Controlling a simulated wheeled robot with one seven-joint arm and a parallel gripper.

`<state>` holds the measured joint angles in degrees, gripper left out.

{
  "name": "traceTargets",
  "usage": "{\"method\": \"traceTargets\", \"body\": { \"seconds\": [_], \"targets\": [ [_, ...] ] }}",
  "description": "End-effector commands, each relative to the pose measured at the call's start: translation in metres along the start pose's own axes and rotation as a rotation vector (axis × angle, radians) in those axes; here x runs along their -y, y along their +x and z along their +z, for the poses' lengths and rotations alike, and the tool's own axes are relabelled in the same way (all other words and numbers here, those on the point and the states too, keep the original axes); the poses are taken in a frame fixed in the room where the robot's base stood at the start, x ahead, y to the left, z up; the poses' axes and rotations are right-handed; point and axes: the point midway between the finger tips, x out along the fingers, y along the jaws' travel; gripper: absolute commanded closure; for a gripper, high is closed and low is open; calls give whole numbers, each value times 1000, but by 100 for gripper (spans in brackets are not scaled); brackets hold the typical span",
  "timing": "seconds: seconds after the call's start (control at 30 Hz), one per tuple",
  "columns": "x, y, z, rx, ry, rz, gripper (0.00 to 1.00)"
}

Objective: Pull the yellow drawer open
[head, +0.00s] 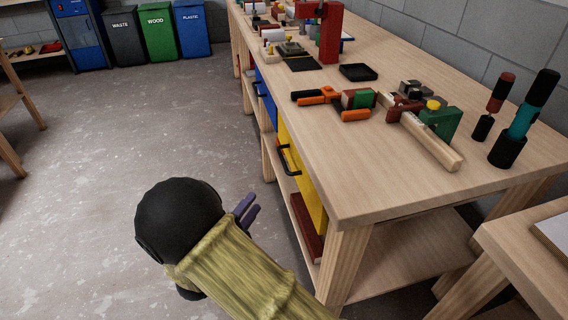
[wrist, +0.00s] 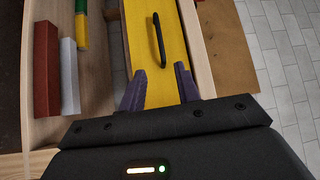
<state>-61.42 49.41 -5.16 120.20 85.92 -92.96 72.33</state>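The yellow drawer (head: 301,178) sits under the workbench top, its front facing left, with a black bar handle (head: 287,161). It looks closed against the bench frame. In the wrist view the yellow front (wrist: 172,51) runs up the middle, and the black handle (wrist: 159,40) stands beyond the fingertips. My gripper (head: 250,208) is in front of the bench, to the left of and below the handle in the head view. Its two purple fingers (wrist: 160,80) are spread apart with nothing between them. They do not touch the handle.
The wooden workbench (head: 400,185) carries tools, a clamped batten (head: 432,140) and a black tray (head: 358,72). A blue drawer (head: 264,98) lies farther along. Red and white pieces (wrist: 70,75) lie beside the yellow front in the wrist view. The floor (head: 130,120) left of the bench is clear.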

Motion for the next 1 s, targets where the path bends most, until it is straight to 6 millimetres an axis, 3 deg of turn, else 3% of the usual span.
{"method": "traceTargets", "body": {
  "seconds": [0.8,1.0],
  "targets": [
    [-1,137,-1,-3,1,-1,67],
    [-1,162,0,-1,-1,0,67]
  ]
}}
